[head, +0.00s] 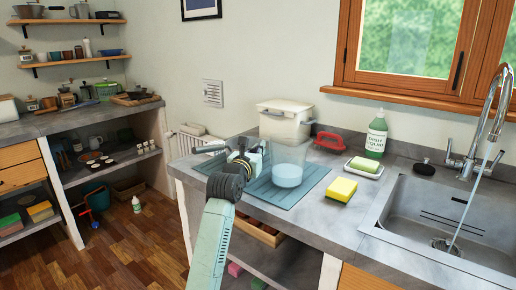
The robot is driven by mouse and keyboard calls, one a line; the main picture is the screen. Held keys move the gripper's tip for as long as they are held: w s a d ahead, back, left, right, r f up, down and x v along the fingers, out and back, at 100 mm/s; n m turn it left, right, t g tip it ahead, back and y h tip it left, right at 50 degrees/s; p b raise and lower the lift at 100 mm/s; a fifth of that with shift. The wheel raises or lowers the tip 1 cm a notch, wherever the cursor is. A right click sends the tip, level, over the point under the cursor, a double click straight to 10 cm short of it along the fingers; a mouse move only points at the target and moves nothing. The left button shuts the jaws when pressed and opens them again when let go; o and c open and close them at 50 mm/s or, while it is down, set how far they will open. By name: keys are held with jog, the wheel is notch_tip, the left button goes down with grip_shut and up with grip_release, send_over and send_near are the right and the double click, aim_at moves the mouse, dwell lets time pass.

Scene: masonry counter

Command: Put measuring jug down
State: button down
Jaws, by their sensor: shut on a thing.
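The measuring jug (288,172) is a clear cup with a pale, cloudy lower part. It is upright over the blue-grey ribbed mat (306,183) on the counter left of the sink. My gripper (262,155) is at the jug's left side, shut on it. My own wrist and arm hide much of the fingers and the mat's left part. I cannot tell whether the jug's base touches the mat.
A cream lidded bin (284,122) and a red-handled tool (330,142) stand behind. A yellow sponge (341,189), a soap dish (363,168) and a green bottle (377,135) are to the right. Water runs into the sink (450,222). Bare counter (310,212) lies in front.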

jog(key=shift+r, duration=0.1)
jog(key=c, duration=1.8)
grip_release()
jog(key=shift+f, duration=0.2)
jog(key=shift+o, duration=0.2)
jog(key=shift+r, duration=0.1)
